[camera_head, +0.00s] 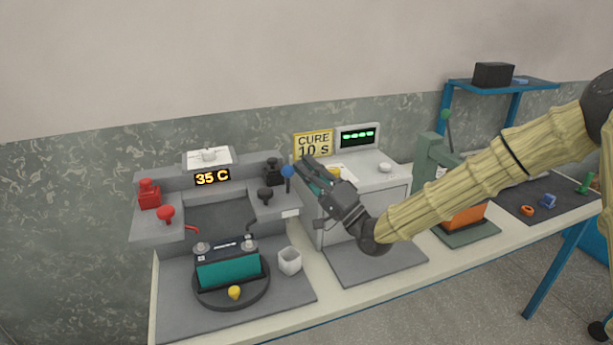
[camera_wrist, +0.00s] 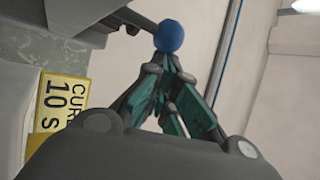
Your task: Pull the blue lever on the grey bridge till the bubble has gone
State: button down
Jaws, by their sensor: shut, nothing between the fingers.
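The grey bridge (camera_head: 252,170) stands at the left of the bench with a "35 C" display (camera_head: 212,177) on its front. My gripper (camera_head: 306,170) is shut and empty, just right of the lever in the head view. In the wrist view the blue ball (camera_wrist: 169,36) lies just beyond my shut fingertips (camera_wrist: 172,66); I cannot tell whether they touch.
A yellow sign (camera_head: 313,144) and a white machine (camera_head: 392,170) stand right of the lever. A green press (camera_head: 436,165) is farther right.

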jog(key=shift+s+d+f+n+y+b, duration=0.15)
jog(key=shift+s+n+y+b, duration=0.3)
jog(key=shift+n+y+b, duration=0.8)
jog(key=shift+m+h+b, duration=0.3)
jog(key=shift+m+h, duration=0.05)
jog(key=s+d+f+b, duration=0.1)
jog(key=s+d+f, duration=0.1)
jog(key=d, duration=0.6)
jog(key=shift+s+d+f, duration=0.25)
jog(key=shift+d+f, duration=0.05)
jog(key=shift+f, duration=0.3)
jog(key=shift+r, duration=0.1)
